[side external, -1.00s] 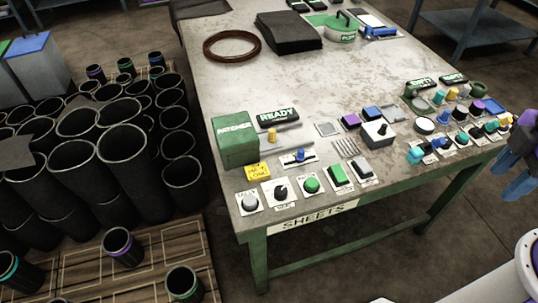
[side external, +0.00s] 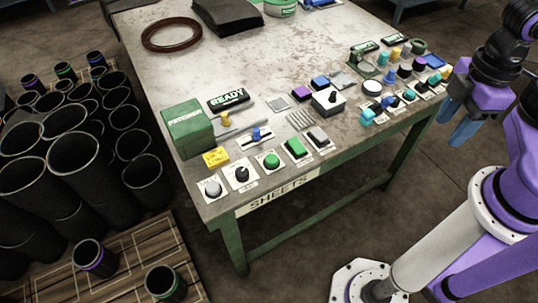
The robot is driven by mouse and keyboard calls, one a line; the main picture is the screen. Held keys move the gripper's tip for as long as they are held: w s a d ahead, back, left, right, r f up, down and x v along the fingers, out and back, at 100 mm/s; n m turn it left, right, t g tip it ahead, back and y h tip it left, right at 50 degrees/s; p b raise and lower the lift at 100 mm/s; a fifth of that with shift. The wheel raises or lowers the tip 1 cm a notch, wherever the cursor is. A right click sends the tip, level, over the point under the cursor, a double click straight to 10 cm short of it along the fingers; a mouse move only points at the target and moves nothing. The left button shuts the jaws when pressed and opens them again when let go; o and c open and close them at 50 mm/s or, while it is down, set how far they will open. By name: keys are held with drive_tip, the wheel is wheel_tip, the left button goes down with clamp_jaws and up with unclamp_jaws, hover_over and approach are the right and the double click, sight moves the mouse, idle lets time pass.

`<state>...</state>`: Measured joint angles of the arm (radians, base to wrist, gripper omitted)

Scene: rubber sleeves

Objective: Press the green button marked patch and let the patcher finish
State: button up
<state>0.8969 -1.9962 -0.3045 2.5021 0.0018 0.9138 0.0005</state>
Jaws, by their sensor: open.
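The green patcher box (side external: 188,127) stands at the table's left front, with a lit-looking READY sign (side external: 228,101) beside it. A round green button (side external: 271,161) sits on a white plate near the front edge. A square green button (side external: 295,148) is just right of it. The small labels are too blurred to read, so I cannot tell which is marked patch. My gripper (side external: 461,124), purple with blue fingers, hangs open and empty beyond the table's right front edge, well right of both green buttons.
A white knob (side external: 212,188), a black dial (side external: 242,175) and a grey button (side external: 318,138) flank the green buttons. Several coloured knobs crowd the right end. Black sleeves (side external: 60,190) stand on the left.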

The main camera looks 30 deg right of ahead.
idle(0.4)
clamp_jaws()
idle(1.6)
